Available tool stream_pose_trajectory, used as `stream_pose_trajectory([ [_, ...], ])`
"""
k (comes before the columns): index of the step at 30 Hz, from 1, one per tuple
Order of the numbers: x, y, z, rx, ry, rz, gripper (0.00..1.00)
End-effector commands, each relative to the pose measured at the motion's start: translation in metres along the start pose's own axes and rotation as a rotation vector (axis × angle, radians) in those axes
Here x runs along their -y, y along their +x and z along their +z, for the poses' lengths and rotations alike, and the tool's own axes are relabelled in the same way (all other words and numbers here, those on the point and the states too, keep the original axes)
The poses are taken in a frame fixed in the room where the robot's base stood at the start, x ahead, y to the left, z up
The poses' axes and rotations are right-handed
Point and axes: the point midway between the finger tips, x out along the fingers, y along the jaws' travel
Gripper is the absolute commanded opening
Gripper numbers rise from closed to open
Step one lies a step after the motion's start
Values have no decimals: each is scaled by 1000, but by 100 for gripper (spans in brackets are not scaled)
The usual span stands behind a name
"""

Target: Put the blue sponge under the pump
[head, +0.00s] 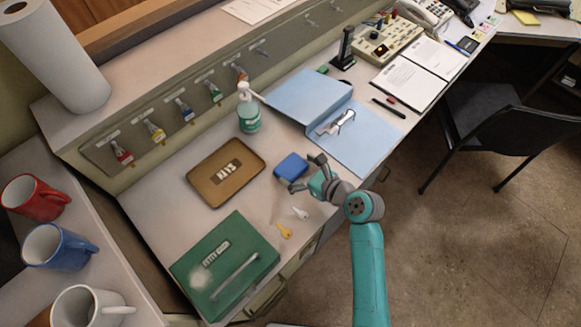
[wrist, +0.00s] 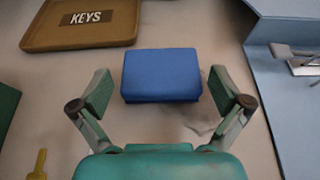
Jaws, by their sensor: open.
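The blue sponge (head: 291,167) lies flat on the desk, right of the brown KEYS tray.
The KEYS tray (head: 226,172) is left of the sponge. An open blue folder (head: 358,140) lies to the right. A green cash box (head: 225,268) and loose keys (head: 285,231) are nearer the front. Mugs (head: 60,247) stand at far left. Bare desk lies between sponge and bottle.

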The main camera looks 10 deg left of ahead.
Motion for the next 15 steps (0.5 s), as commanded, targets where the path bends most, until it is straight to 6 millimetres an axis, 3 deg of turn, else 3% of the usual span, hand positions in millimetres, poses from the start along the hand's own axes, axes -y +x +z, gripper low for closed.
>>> stream_pose_trajectory([
  [6, 0, 31, -1, 0, -1, 1, 100],
  [15, 0, 39, -2, 0, -1, -1, 100],
])
